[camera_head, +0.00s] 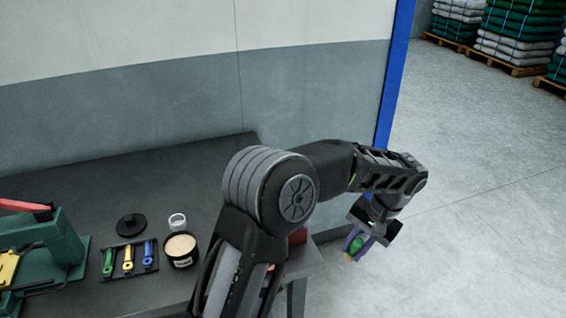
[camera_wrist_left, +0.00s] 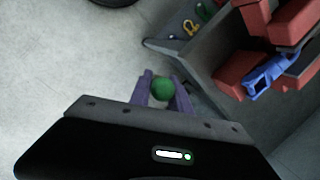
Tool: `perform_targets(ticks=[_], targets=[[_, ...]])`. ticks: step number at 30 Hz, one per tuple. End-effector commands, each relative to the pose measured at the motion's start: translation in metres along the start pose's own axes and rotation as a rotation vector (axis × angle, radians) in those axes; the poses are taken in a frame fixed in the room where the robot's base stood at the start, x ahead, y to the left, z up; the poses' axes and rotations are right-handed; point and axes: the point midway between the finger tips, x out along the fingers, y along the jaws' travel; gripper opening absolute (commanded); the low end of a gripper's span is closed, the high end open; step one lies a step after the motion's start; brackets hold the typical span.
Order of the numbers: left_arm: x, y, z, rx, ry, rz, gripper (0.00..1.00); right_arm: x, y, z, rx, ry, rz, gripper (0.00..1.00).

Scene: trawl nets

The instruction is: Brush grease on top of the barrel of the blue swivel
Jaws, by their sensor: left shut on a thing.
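My left gripper (camera_head: 357,246) hangs past the right end of the bench. It is shut on a green-handled thing with a tan tip, which looks like the brush (camera_head: 356,245). In the left wrist view the brush's round green end (camera_wrist_left: 162,88) sits between the purple fingers (camera_wrist_left: 162,92). A blue swivel (camera_wrist_left: 268,76) lies tilted between red blocks (camera_wrist_left: 290,22) at the right of that view, apart from the gripper. An open pot of pale grease (camera_head: 180,249) stands on the bench. My right gripper is not in view.
A black tray (camera_head: 130,272) holds green, yellow and blue pieces. A black lid (camera_head: 131,225) and a small clear jar (camera_head: 177,221) lie behind. A green device with a red handle (camera_head: 45,244) stands left. My left arm hides part of the bench (camera_head: 225,160).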

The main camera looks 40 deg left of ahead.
Motion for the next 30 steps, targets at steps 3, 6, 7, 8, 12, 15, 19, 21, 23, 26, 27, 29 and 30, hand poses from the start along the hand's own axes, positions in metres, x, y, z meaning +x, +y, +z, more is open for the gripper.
perform_targets(ticks=[3,6,7,8,12,15,19,21,23,26,27,29,30], targets=[[-0.004,-0.006,0.001,-0.013,0.004,0.009,0.0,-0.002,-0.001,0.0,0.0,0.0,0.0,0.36],[-0.018,-0.021,0.004,-0.048,0.018,0.036,0.0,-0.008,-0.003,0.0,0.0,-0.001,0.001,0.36],[-0.023,-0.028,0.006,-0.064,0.026,0.048,0.0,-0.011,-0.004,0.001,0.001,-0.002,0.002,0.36],[-0.029,-0.036,0.008,-0.081,0.034,0.061,0.0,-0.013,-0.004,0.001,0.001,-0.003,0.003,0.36],[-0.067,-0.084,0.024,-0.194,0.086,0.133,0.0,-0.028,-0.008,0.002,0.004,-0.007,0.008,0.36],[-0.096,-0.122,0.042,-0.289,0.137,0.18,0.0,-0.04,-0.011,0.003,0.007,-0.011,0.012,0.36],[-0.13,-0.165,0.068,-0.403,0.204,0.221,0.0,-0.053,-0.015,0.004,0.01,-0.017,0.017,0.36],[-0.144,-0.182,0.08,-0.45,0.234,0.232,0.0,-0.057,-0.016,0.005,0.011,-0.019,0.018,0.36],[-0.152,-0.192,0.088,-0.48,0.254,0.239,0.0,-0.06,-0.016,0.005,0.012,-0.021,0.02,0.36],[-0.16,-0.202,0.096,-0.51,0.275,0.243,0.0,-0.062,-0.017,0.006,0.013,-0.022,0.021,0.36],[-0.16,-0.203,0.098,-0.515,0.277,0.244,0.0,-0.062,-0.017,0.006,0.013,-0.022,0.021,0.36],[-0.16,-0.204,0.099,-0.518,0.279,0.244,0.0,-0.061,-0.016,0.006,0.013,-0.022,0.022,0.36],[-0.16,-0.204,0.099,-0.518,0.279,0.244,0.0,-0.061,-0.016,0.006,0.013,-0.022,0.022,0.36]])
